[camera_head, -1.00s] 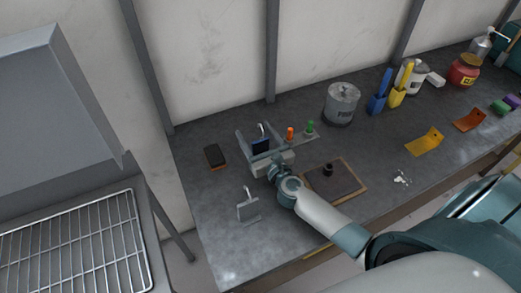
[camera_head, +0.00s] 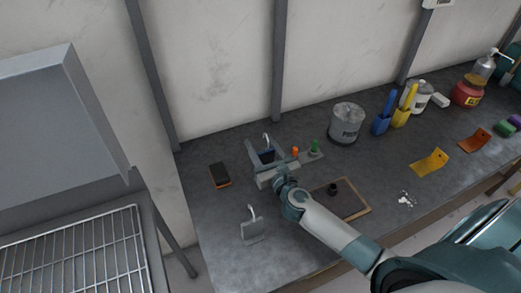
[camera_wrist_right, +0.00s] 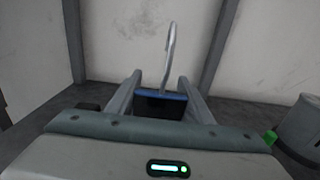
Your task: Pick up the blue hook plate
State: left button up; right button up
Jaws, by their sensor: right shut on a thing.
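The blue hook plate (camera_head: 267,157) is a dark plate with a blue edge and a pale hook rising from its top. My right gripper (camera_head: 266,154) has its two fingers on either side of it and is shut on it, over the back left part of the bench. In the right wrist view the plate (camera_wrist_right: 160,104) stands upright between the fingers (camera_wrist_right: 160,98), with its hook pointing up. The fingers hide part of the plate, and I cannot tell how high it is above the bench. My left gripper is not in view.
A grey hook plate (camera_head: 253,230) is in front. A dark block (camera_head: 220,175) lies to the left. An orange peg (camera_head: 295,152) and a green peg (camera_head: 314,147) stand close right of the gripper. A metal pot (camera_head: 346,123) and a framed board (camera_head: 340,198) are further right.

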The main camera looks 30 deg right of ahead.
jog(key=w+d+r+b, duration=0.2)
jog(key=w+d+r, duration=0.3)
jog(key=d, duration=0.5)
notch_tip(320, 180, up, 2)
jog(key=shift+w+d+r, duration=0.15)
jog(key=shift+w, duration=0.15)
jog(key=shift+s, duration=0.1)
